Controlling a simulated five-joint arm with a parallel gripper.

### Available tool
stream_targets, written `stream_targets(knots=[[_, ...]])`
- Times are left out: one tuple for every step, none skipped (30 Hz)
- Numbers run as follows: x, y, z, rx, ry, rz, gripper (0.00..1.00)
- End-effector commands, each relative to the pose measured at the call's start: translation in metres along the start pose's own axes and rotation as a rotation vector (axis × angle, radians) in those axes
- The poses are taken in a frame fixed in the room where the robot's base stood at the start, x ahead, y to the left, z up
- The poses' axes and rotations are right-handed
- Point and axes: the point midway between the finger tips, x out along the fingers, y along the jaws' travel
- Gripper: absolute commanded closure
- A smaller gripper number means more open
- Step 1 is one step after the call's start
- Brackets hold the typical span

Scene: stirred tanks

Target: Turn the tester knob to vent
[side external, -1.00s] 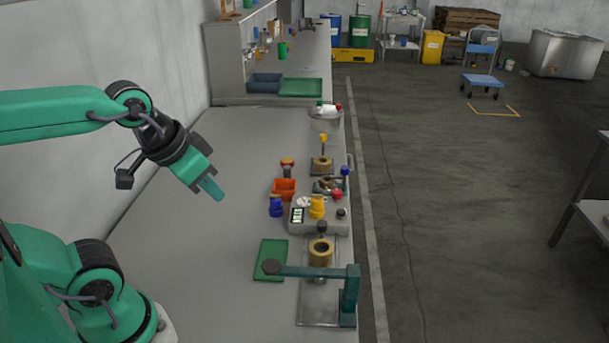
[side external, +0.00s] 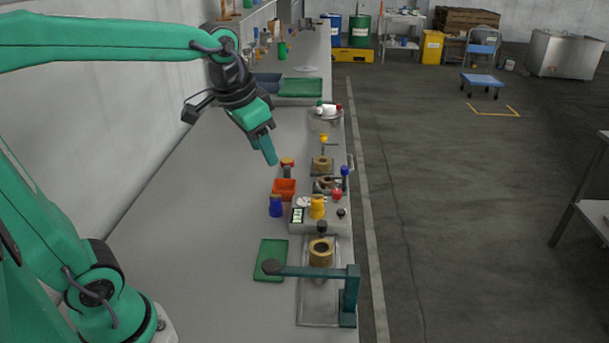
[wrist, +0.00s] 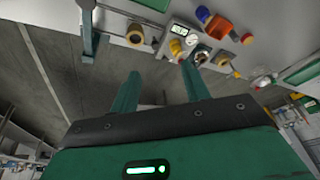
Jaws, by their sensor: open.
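The tester is a pale grey box (side external: 325,228) on the bench in the side external view, with a lit display (side external: 297,215), a round white dial, a yellow part (side external: 317,206) and a red knob (side external: 337,194). A small dark knob (side external: 341,212) sits at its right end; I cannot tell which setting it points to. The display (wrist: 180,29) and yellow part (wrist: 176,48) also show in the wrist view, beyond my fingers. My gripper (side external: 270,158) is open and empty, in the air above the bench, up and left of the tester. It also shows in the wrist view (wrist: 160,70).
An orange bin (side external: 284,190) and a blue container (side external: 275,208) stand left of the tester. A teal stand with an arm (side external: 349,295) and a green mat (side external: 270,260) are in front. A brass-coloured fitting (side external: 322,163) stands behind. The bench's left side is clear.

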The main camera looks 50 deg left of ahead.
Motion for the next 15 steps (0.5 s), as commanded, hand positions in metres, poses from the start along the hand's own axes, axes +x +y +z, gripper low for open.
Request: stream_targets(knots=[[0.004, -0.003, -0.010, 0.012, -0.016, 0.002, 0.54], [0.007, -0.004, -0.016, 0.020, -0.023, 0.003, 0.54], [0.010, -0.006, -0.024, 0.030, -0.032, 0.005, 0.54], [0.012, -0.007, -0.029, 0.039, -0.040, 0.006, 0.54], [0.015, -0.009, -0.035, 0.047, -0.048, 0.008, 0.54], [0.018, -0.011, -0.042, 0.057, -0.058, 0.010, 0.54], [0.021, -0.012, -0.048, 0.066, -0.064, 0.011, 0.54], [0.025, -0.014, -0.053, 0.074, -0.072, 0.013, 0.54], [0.029, -0.016, -0.060, 0.083, -0.082, 0.015, 0.54], [0.033, -0.017, -0.065, 0.092, -0.089, 0.017, 0.54], [0.036, -0.019, -0.070, 0.100, -0.096, 0.019, 0.54], [0.041, -0.021, -0.077, 0.110, -0.106, 0.022, 0.54], [0.045, -0.022, -0.082, 0.118, -0.113, 0.024, 0.54], [0.050, -0.024, -0.087, 0.127, -0.120, 0.026, 0.54], [0.055, -0.026, -0.093, 0.136, -0.130, 0.029, 0.54]])
